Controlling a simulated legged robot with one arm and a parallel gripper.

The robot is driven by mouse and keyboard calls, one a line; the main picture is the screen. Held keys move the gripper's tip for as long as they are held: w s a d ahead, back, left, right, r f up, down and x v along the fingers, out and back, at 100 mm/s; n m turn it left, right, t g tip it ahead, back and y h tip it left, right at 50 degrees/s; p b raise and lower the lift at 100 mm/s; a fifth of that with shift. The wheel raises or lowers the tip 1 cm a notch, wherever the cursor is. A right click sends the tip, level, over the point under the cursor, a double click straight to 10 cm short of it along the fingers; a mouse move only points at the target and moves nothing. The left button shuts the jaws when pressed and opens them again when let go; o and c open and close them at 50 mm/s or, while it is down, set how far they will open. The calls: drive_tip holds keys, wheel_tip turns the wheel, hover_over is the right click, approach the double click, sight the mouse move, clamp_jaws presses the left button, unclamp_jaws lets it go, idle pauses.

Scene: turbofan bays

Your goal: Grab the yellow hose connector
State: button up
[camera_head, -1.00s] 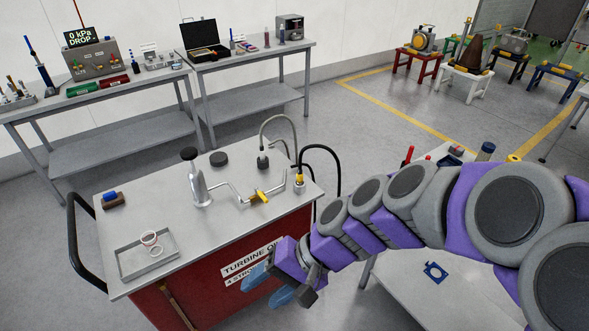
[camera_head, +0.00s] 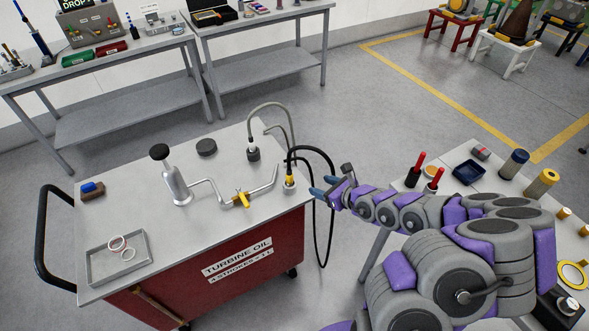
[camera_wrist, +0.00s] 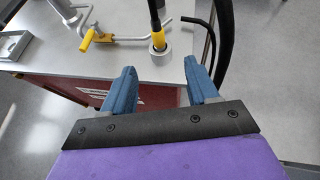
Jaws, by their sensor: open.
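The yellow hose connector (camera_head: 290,181) stands upright in a grey socket at the right end of the cart top, with a black hose rising from it. In the wrist view the yellow connector (camera_wrist: 158,40) sits just beyond the fingertips, roughly between them in the picture. My gripper (camera_head: 322,186) is just right of the connector, near the cart's edge. In the wrist view my gripper (camera_wrist: 163,78) has its two blue fingers apart with nothing between them.
A yellow-handled crank (camera_head: 241,199) and a grey-hosed fitting (camera_head: 253,153) are nearby on the red cart (camera_head: 220,225). The black hose (camera_head: 331,225) loops down beside the cart. A table with red-handled tools (camera_head: 418,162) stands at right.

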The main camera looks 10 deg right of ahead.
drive_tip(key=w+a+f, duration=0.2)
drive_tip(key=a+f, duration=0.1)
drive_tip(key=a, duration=0.1)
drive_tip(key=b, duration=0.2)
approach(292, 178)
wheel_tip(292, 178, down, 2)
drive_tip(key=w, duration=0.2)
drive_tip(key=shift+m, duration=0.3)
drive_tip(key=w+a, duration=0.1)
drive_tip(key=w+a+f, duration=0.1)
drive_tip(key=a, duration=0.1)
drive_tip(key=shift+w+a+f, duration=0.15)
drive_tip(key=shift+w+a, duration=0.05)
drive_tip(key=shift+w, duration=0.15)
drive_tip(key=shift+w+a+f, duration=0.2)
drive_tip(key=shift+a, duration=0.3)
drive_tip(key=w, duration=0.1)
drive_tip(key=w+f, duration=0.1)
drive_tip(key=w+b, duration=0.1)
drive_tip(key=shift+d+f, duration=0.2)
drive_tip(key=shift+d, duration=0.2)
drive_tip(key=shift+w+a+f, duration=0.15)
drive_tip(key=shift+w, duration=0.1)
drive_tip(key=shift+w+a, duration=0.15)
drive_tip(key=shift+a, duration=0.9)
drive_tip(key=shift+c, duration=0.9)
drive_tip(key=shift+d, duration=0.7)
drive_tip(key=c, duration=0.8)
drive_tip(key=shift+a, duration=0.35)
clamp_jaws()
